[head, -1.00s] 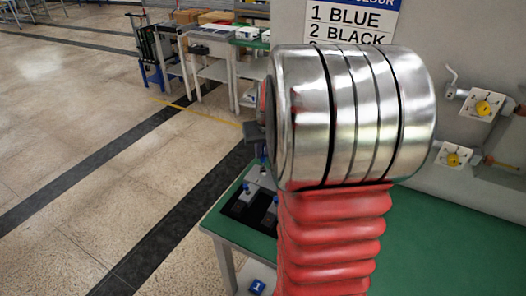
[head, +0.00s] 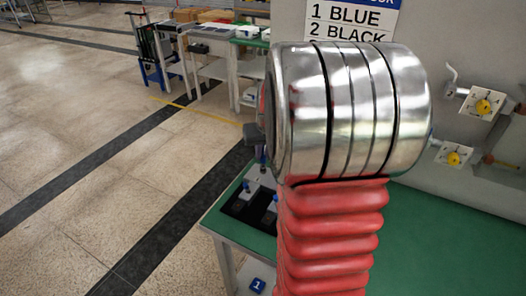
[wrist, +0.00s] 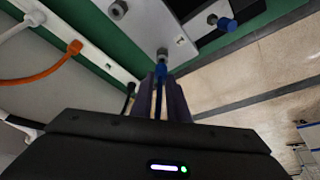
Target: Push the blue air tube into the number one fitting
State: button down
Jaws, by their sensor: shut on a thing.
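In the wrist view my gripper (wrist: 163,88) is shut on the blue air tube (wrist: 158,86), which stands between its two narrow fingers. The tube's bright blue end points up the picture at a small grey fitting (wrist: 162,53) on a white block (wrist: 182,42). End and fitting look in line and very close; I cannot tell whether the tube is inside it. No number is readable on this fitting. In the head view my own arm hides most of the gripper and the tube.
An orange tube (wrist: 45,73), a white tube (wrist: 14,32) and a black tube (wrist: 130,90) lie left in the wrist view. Another blue-ended fitting (wrist: 227,23) is at upper right. In the head view a blue "1" plate (head: 257,285) sits below the green table (head: 440,235).

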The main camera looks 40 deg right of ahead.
jog(key=shift+f, duration=0.85)
jog(key=c, duration=1.6)
grip_release()
jog(key=shift+c, duration=0.2)
jog(key=shift+r, duration=0.15)
jog(key=v, duration=1.3)
jog(key=shift+s+r, duration=0.15)
jog(key=shift+s, duration=0.1)
jog(key=shift+a, duration=0.15)
